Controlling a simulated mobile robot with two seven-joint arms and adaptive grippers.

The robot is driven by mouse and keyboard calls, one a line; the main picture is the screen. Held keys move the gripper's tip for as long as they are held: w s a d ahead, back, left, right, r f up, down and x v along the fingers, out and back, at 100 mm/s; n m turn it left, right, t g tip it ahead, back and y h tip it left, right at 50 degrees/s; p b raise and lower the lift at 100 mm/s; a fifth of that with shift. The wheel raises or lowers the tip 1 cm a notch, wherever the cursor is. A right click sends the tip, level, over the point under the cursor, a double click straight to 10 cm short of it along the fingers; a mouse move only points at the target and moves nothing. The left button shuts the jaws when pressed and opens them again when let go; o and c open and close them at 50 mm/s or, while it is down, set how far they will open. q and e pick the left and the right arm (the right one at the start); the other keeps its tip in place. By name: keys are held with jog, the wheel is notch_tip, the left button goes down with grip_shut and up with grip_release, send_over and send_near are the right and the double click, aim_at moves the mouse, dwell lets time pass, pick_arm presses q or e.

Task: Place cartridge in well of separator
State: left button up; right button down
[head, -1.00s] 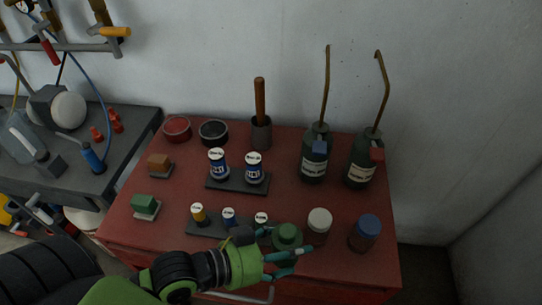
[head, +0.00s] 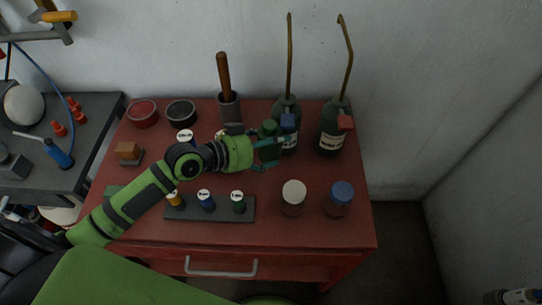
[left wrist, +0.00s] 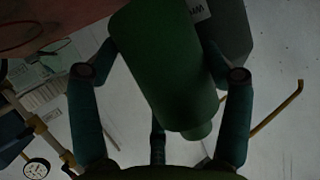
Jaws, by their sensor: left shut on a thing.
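My left gripper (head: 270,152) is shut on a green cylinder (head: 269,130), above the back middle of the red cabinet top, in front of the dark oil cans. In the left wrist view the green cylinder (left wrist: 165,70) lies between my teal fingers, with a narrower stub at its lower end. I cannot tell whether it is the cartridge. I cannot make out a separator or its well for sure. My right gripper is not in view.
A white-lidded jar (head: 293,198) and blue-lidded jar (head: 340,199) stand at the front right of the red cabinet (head: 270,225). Two tall-spouted oil cans (head: 333,135) stand behind. Two bowls (head: 143,113) are at back left. A grey bench (head: 92,120) adjoins at left.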

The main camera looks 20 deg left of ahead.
aim_at(272, 150)
pick_arm(q)
jog(key=f, duration=0.1)
jog(key=w+f, duration=0.1)
jog(key=f, duration=0.1)
jog(key=shift+a, duration=0.1)
jog(key=shift+s+f, duration=0.1)
jog(key=shift+f, duration=1.9)
jog(key=shift+f+b, duration=0.15)
jog(key=shift+b, duration=0.3)
jog(key=o, duration=1.2)
jog(key=shift+o, duration=0.2)
